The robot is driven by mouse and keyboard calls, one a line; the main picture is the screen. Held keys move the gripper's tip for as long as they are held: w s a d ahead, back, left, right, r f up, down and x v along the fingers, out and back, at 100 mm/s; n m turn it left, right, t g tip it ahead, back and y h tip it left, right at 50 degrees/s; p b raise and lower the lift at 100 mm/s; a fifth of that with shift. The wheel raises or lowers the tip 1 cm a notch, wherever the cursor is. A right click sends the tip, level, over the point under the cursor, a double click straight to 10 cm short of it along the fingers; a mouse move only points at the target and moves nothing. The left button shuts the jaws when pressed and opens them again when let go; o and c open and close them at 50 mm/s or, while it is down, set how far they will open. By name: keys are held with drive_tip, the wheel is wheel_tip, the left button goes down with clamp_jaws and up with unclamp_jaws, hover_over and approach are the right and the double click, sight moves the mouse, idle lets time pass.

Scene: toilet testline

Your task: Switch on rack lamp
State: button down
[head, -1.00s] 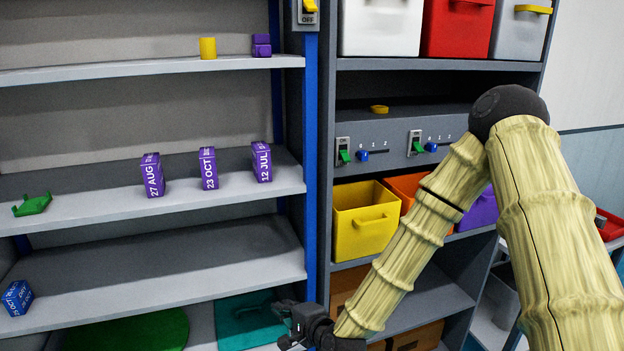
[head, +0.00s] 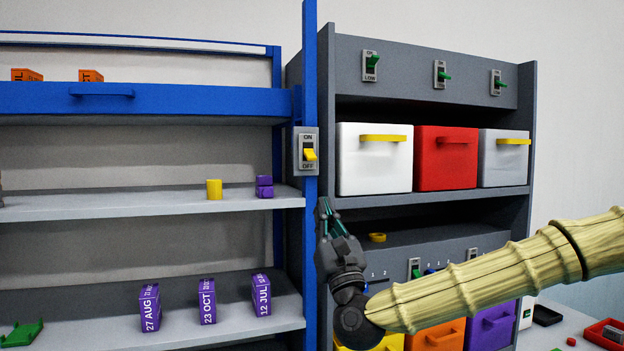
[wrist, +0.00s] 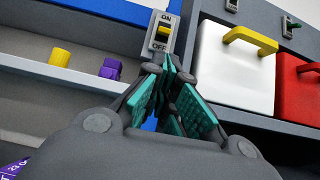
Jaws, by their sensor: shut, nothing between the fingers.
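The rack lamp switch is a grey plate marked ON at top and OFF at bottom, with a yellow lever (head: 309,154), on the blue rack post (head: 311,80). The lever sits low on the plate, toward OFF. In the wrist view the yellow lever (wrist: 162,35) is just beyond my fingertips. My gripper (head: 323,207) is shut and empty, pointing up, below and slightly right of the switch. In the wrist view its teal-padded fingers (wrist: 168,68) reach close under the plate; I cannot tell whether they touch it.
A grey shelf unit at right holds white (head: 374,168), red (head: 445,165) and grey (head: 503,158) bins. More switches with green levers (head: 372,63) line its top. The left rack carries a yellow cylinder (head: 214,190) and purple boxes (head: 207,303). Space before the switch is clear.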

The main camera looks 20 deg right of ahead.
sight(310, 156)
drive_tip(key=shift+p+x, duration=2.9)
drive_tip(key=shift+x, duration=2.1)
drive_tip(key=shift+a+f+b, duration=0.1)
drive_tip(key=shift+a+b, duration=0.05)
drive_tip(key=shift+b, duration=0.15)
